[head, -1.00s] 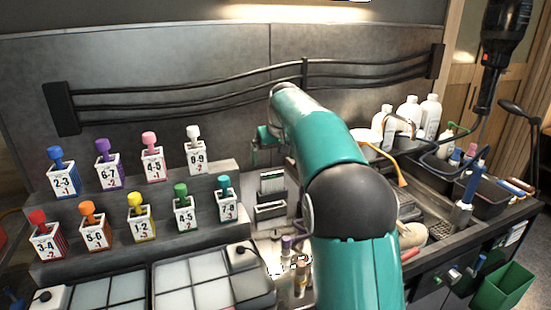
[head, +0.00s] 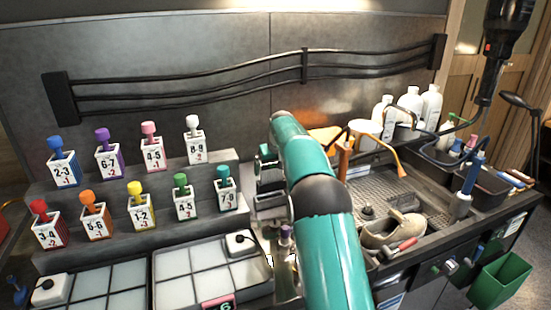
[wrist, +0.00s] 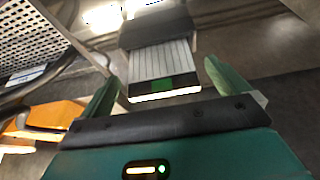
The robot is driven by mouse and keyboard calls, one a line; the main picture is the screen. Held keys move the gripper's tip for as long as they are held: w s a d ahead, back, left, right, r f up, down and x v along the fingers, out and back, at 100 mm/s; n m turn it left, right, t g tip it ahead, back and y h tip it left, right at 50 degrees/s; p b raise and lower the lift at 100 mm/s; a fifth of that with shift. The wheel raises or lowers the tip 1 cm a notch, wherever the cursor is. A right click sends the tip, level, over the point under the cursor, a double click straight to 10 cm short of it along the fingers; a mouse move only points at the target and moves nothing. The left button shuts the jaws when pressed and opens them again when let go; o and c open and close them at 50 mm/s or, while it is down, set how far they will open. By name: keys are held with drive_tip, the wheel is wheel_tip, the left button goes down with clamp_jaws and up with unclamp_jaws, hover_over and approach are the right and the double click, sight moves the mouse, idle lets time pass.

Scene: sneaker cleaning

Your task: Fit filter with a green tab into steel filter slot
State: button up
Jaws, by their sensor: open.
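A pale pleated filter (wrist: 165,62) with a green tab (wrist: 162,84) on its near edge is ahead of my gripper in the wrist view. Its far end meets a dark grey housing (wrist: 158,30); I cannot tell whether this is the steel filter slot or how deep the filter sits. My gripper (wrist: 165,88) is open. Its green fingers are on either side of the filter's near end, with visible gaps. In the head view my gripper (head: 266,162) is low beside the grey holders, and my arm hides part of that area.
Stepped shelves of numbered bottles (head: 138,212) stand at left, above gridded trays (head: 205,275). At right, a sink grate (head: 385,190) holds a beige sneaker (head: 393,232). An orange item (wrist: 45,118) and a perforated panel (wrist: 30,38) are close by in the wrist view.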

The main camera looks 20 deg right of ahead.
sight(272, 170)
drive_tip(key=shift+x, duration=1.95)
drive_tip(key=c, duration=1)
drive_tip(key=o, duration=0.3)
drive_tip(key=shift+r, duration=0.1)
drive_tip(key=shift+c, duration=1.2)
